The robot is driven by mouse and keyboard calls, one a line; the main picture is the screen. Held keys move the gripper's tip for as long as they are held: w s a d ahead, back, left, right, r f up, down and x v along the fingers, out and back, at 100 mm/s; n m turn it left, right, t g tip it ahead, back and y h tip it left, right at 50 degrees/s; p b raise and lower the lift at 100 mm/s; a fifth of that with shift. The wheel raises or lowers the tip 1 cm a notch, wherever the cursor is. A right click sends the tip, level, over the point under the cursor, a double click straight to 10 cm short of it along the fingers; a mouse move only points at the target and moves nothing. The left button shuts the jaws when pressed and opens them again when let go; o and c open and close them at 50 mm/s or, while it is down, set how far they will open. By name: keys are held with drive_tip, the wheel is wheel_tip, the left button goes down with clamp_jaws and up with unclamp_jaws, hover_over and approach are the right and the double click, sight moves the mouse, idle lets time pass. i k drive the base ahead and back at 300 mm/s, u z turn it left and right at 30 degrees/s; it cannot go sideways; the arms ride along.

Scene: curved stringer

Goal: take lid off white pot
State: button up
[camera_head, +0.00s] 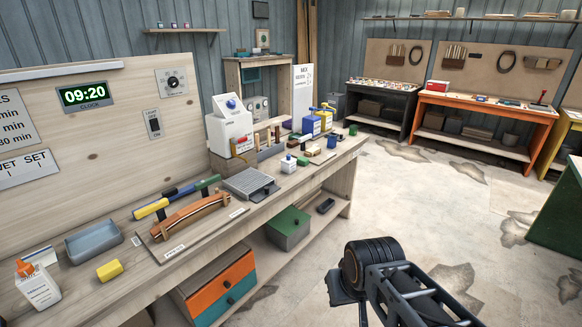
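A larger white container (231,133) with a blue knob on top and a red mark stands further back on the same bench. Part of my dark arm shows at the lower right, over the floor and apart from the bench. My gripper's fingers cannot be made out.
Open floor (410,195) lies to the right, before an orange table (487,112).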

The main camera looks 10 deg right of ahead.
sight(289, 160)
drive_tip(key=z, duration=0.8)
drive_tip(key=i, duration=1.7)
drive_tip(key=u, duration=0.65)
drive_tip(key=i, duration=0.75)
drive_tip(key=u, duration=1.2)
drive_tip(key=i, duration=0.25)
drive_tip(key=u, duration=0.1)
